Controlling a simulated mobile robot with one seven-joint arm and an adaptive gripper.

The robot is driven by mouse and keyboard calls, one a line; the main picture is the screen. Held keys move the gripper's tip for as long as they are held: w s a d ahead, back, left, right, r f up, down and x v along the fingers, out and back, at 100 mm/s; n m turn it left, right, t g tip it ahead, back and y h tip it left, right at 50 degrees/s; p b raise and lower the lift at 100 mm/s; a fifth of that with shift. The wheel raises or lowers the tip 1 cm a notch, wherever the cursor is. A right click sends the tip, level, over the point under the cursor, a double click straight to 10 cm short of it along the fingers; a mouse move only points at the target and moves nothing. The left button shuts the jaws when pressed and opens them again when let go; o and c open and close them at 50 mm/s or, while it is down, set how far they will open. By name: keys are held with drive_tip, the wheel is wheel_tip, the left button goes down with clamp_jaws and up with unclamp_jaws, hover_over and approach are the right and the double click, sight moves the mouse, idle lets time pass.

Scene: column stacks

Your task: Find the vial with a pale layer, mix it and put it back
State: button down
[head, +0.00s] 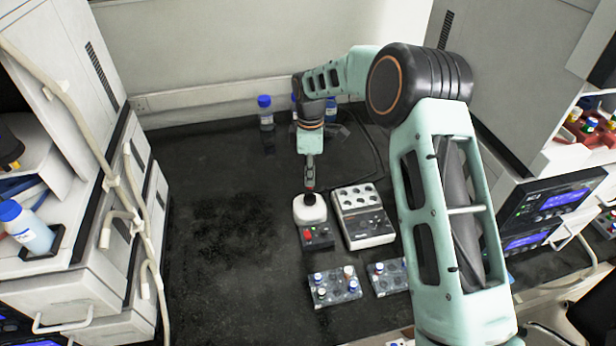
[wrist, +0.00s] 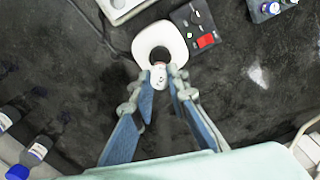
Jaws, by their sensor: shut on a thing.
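My gripper (head: 309,187) points down over the white mixer (head: 298,209) with a dark cup on top. In the wrist view my gripper (wrist: 163,82) is shut on a small vial (wrist: 158,76) with a whitish top, at the edge of the mixer's dark cup (wrist: 160,53). I cannot tell whether the vial touches the cup, and its layers are hidden. The mixer's black panel (head: 318,240) has a red button. A clear rack (head: 337,296) of several capped vials stands in front of the mixer, with a second rack (head: 390,288) to its right.
A white block with round wells (head: 365,232) stands just right of the mixer. Blue-capped bottles, one clearly visible (head: 265,115), stand at the back wall. Cabinets flank the black bench on both sides. The bench left of the mixer is clear.

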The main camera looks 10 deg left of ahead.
sight(310, 188)
drive_tip(key=shift+f+b, duration=0.95)
drive_tip(key=shift+f, duration=0.95)
drive_tip(key=shift+f+b, duration=0.7)
idle(0.8)
drive_tip(key=shift+f, duration=0.25)
drive_tip(key=shift+f+b, duration=0.35)
drive_tip(key=shift+b, duration=0.05)
idle(2.1)
drive_tip(key=shift+r+p, duration=1.65)
drive_tip(key=shift+r, duration=1.45)
drive_tip(key=shift+s+f, duration=0.1)
